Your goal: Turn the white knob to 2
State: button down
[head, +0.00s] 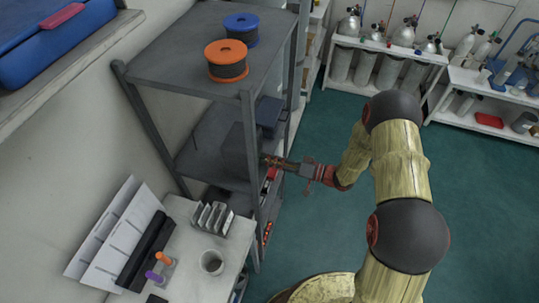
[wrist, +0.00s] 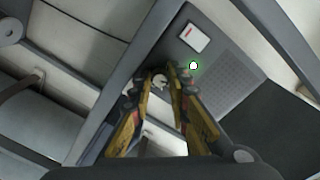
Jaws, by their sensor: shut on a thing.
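The white knob (wrist: 159,80) shows in the wrist view between the fingertips of my gripper (wrist: 163,76), which is shut on it. The fingers cover part of it, and I cannot read its pointer or any numbers. The knob is at the edge of a grey panel (wrist: 222,85) with a small white display bearing a red mark (wrist: 195,37) and a white light with a green glow (wrist: 194,65). In the head view my gripper (head: 270,161) reaches left to a dark box (head: 238,152) on the middle shelf; the knob is hidden there.
The grey shelf unit (head: 190,65) has posts close to my gripper. An orange spool (head: 227,62) and a blue spool (head: 242,29) stand on top. A white table (head: 195,268) with a cup (head: 212,262) is below left. Green floor (head: 330,220) is open to the right.

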jog(key=shift+r+m+p, duration=0.1)
jog(key=shift+m+p, duration=0.4)
jog(key=shift+m, duration=0.4)
jog(key=c, duration=1.8)
grip_release()
jog(key=shift+o, duration=0.6)
jog(key=shift+d, duration=0.1)
jog(key=v, duration=0.7)
jog(key=shift+d, duration=0.4)
jog(key=shift+s, duration=0.1)
